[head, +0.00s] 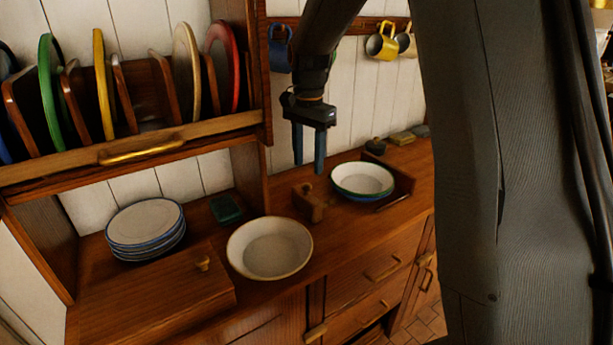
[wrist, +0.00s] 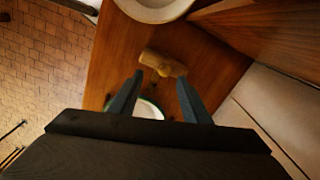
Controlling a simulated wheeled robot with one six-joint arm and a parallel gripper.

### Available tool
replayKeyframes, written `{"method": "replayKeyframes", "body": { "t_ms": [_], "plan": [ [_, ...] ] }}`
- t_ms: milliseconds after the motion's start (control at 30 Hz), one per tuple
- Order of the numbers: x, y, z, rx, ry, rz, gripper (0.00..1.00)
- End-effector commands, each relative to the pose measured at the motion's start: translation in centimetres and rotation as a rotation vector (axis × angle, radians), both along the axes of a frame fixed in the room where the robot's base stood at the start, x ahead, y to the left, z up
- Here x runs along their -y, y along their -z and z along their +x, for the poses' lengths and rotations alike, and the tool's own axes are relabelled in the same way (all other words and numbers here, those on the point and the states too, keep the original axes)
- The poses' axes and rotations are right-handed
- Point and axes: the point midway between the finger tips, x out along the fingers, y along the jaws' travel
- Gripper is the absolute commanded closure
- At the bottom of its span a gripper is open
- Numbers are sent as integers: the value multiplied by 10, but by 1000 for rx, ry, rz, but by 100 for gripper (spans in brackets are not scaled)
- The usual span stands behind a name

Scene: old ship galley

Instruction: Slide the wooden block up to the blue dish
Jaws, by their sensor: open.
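The wooden block (head: 310,203), with a small knob on it, sits on the wooden counter. In the wrist view the block (wrist: 152,60) lies just beyond the fingertips. The dish with a dark blue-green outside and pale inside (head: 362,178) stands to the right of the block, with a small gap between them. In the wrist view the dish (wrist: 150,107) is mostly hidden by my gripper. My gripper (head: 309,165) hangs above the counter behind the block in the head view, fingers down, open and empty. Its two fingers (wrist: 160,82) are spread in the wrist view.
A cream bowl (head: 270,248) stands left of the block, near the counter's front edge. A plate stack (head: 146,228) and a dark green box (head: 226,208) are farther left. A wooden rack of upright plates (head: 135,150) overhangs the left side. Mugs (head: 382,43) hang on the wall.

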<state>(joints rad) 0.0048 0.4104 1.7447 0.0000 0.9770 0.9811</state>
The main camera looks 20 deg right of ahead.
Motion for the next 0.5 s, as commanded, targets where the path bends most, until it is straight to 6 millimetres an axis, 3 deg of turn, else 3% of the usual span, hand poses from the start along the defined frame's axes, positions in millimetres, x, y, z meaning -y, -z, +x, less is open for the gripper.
{"method": "replayKeyframes", "body": {
  "t_ms": [233, 500],
  "plan": [
    [-2, 1, 14, -13, 78, 0, 57],
    [-2, 40, 13, -14, 75, 0, 57]
  ]
}}
